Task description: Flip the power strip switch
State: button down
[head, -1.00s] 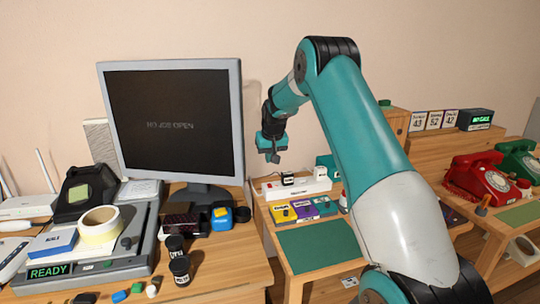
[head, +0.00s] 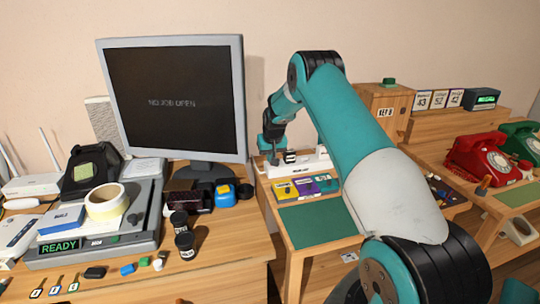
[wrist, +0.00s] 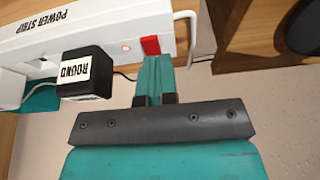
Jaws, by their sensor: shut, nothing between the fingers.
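The white power strip (wrist: 85,30) lies across the top of the wrist view, with its label upside down. It also shows in the head view (head: 314,163) at the back of the middle table. A red switch (wrist: 150,45) sits near its right end, beside a small lit red light (wrist: 126,47). My gripper (wrist: 152,62) is shut and empty, its fingertips at the near edge of the red switch. I cannot tell whether they touch it. In the head view my gripper (head: 273,160) is at the strip's left end. A black plug marked ROUND (wrist: 85,74) sits in the strip.
Coloured cards (head: 306,185) and a green mat (head: 317,223) lie in front of the strip. The monitor (head: 173,105) stands close on the left. In the wrist view a white cable (wrist: 190,35) curves off the strip's end near the switch.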

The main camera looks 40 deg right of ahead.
jog(key=shift+d+f+b, duration=0.2)
jog(key=shift+f+b, duration=0.1)
jog(key=shift+f, duration=0.15)
jog(key=shift+w+d+f+b, duration=0.1)
jog(key=shift+d+f+b, duration=0.05)
jog(key=shift+d+b, duration=0.15)
jog(key=shift+w+a, duration=0.25)
jog(key=shift+a, duration=0.45)
jog(key=shift+s+f+p, duration=0.1)
jog(key=shift+s+p, duration=0.2)
jog(key=shift+s, duration=0.05)
jog(key=shift+s+a, duration=0.1)
jog(key=shift+s, duration=0.5)
